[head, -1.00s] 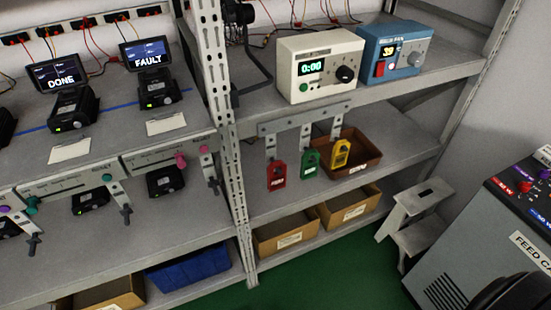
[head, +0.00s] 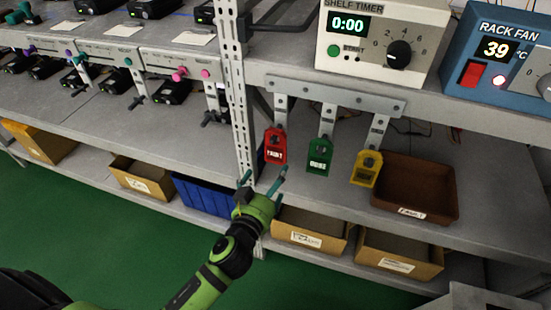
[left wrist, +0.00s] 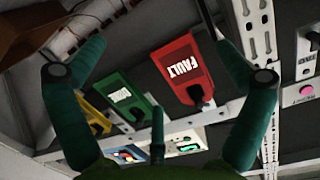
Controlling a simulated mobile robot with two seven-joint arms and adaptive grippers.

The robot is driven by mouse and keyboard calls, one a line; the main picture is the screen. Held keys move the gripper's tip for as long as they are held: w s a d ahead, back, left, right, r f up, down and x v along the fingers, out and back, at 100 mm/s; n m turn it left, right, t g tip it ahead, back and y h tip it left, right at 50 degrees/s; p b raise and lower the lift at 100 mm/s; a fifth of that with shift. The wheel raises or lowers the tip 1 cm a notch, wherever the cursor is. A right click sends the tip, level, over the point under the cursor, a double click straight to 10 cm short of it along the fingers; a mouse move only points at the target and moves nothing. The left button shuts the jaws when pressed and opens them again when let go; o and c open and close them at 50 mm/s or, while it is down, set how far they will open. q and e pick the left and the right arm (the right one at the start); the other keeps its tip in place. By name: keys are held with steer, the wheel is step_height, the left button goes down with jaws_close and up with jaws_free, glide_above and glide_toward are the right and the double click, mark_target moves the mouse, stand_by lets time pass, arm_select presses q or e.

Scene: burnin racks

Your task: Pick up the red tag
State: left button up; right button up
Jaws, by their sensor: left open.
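The red tag (head: 275,148), marked FAULT, hangs from the left hook of a grey hanger rail under the shelf. A green tag (head: 319,156) and a yellow tag (head: 366,168) hang to its right. My left gripper (head: 264,180) is open and empty, just below the red tag in the head view. In the left wrist view the red tag (left wrist: 184,70) shows between the spread fingers of the gripper (left wrist: 158,85), beyond them and right of centre, with the green tag (left wrist: 122,98) to its left. No contact is visible. My right gripper is not in view.
A perforated upright post (head: 240,110) stands just left of the red tag. A brown tray (head: 440,217) sits on the shelf at right. Cardboard bins (head: 310,242) and a blue bin (head: 203,197) line the bottom shelf. The shelf timer (head: 375,75) stands above the rail.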

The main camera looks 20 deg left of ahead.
mark_target(279, 149)
arm_select(q)
steer(key=shift+n+t, duration=0.3)
steer(key=shift+t, duration=0.5)
steer(key=r, duration=0.5)
steer(key=shift+w+d+r, duration=0.3)
steer(key=shift+w+r, duration=0.05)
steer(key=shift+w+a+p, duration=0.2)
steer(key=shift+w+p, duration=0.15)
steer(key=shift+w, duration=0.5)
steer(key=w+p, duration=0.1)
steer(key=w, duration=0.2)
steer(key=shift+w+f, duration=0.15)
steer(key=shift+w, duration=0.15)
steer(key=shift+w+f, duration=0.15)
steer(key=shift+w, duration=0.35)
steer(key=c, duration=1.1)
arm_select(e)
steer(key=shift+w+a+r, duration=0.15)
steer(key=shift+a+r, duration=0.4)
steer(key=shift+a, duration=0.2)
arm_select(q)
steer(key=shift+o, duration=0.2)
